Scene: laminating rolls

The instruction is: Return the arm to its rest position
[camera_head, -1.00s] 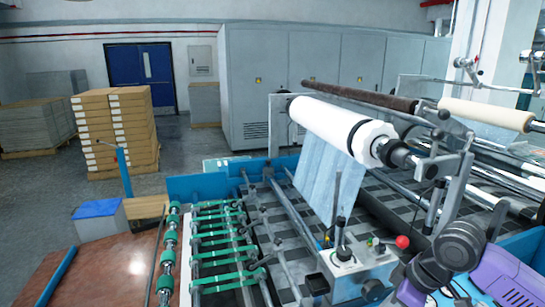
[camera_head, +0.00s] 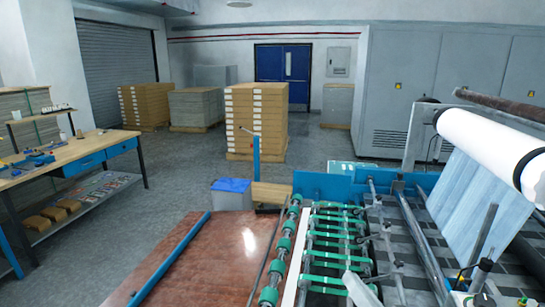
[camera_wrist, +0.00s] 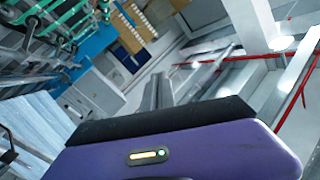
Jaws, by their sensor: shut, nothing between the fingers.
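My gripper (camera_wrist: 157,90) shows in the wrist view as grey fingers, shut and empty, beyond my purple wrist housing with its black edge and small lit indicator. The wrist view is tilted and looks across the hall, with the fingers clear of any object. In the head view only a pale piece, probably of my arm, shows at the bottom edge over the machine; the rest of my arm is out of frame there.
The laminating machine, with green-belted rollers (camera_head: 335,240) and a white film roll (camera_head: 490,145), fills the right. A workbench (camera_head: 70,155) stands at left. Stacked cartons (camera_head: 256,118) and a blue door (camera_head: 283,75) are behind. Grey floor (camera_head: 175,190) between is open.

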